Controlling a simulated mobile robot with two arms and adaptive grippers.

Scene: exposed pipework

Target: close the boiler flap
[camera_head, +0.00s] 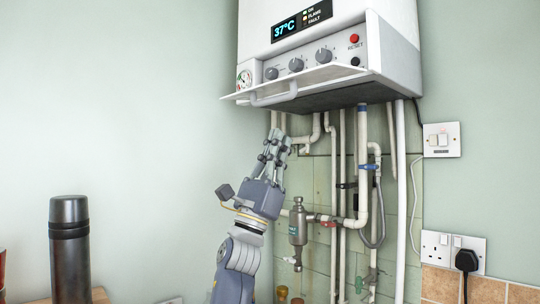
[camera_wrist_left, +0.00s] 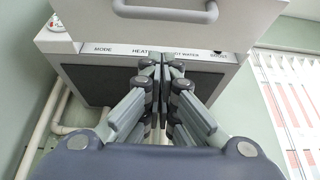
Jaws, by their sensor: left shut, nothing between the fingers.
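The white boiler (camera_head: 405,45) hangs on the wall at the top of the head view. Its flap (camera_head: 325,77) is folded down and sticks out towards me below the knobs, with a bow handle (camera_head: 272,99) on it. In the left wrist view the flap's handle (camera_wrist_left: 165,14) shows at the top, above the boiler's label strip (camera_wrist_left: 130,50). My left gripper (camera_head: 275,140) is below the flap, pointing up, with its fingers shut and empty. In the left wrist view its fingertips (camera_wrist_left: 160,62) meet just below the handle, apart from it in the picture. My right gripper is not in view.
Pipes with a grey filter (camera_head: 298,235) and a red-handled valve run down the wall right of my left gripper. A dark flask (camera_head: 70,250) stands at the lower left. Sockets (camera_head: 453,250) and a switch (camera_head: 441,139) are on the right. The wall left of the boiler is bare.

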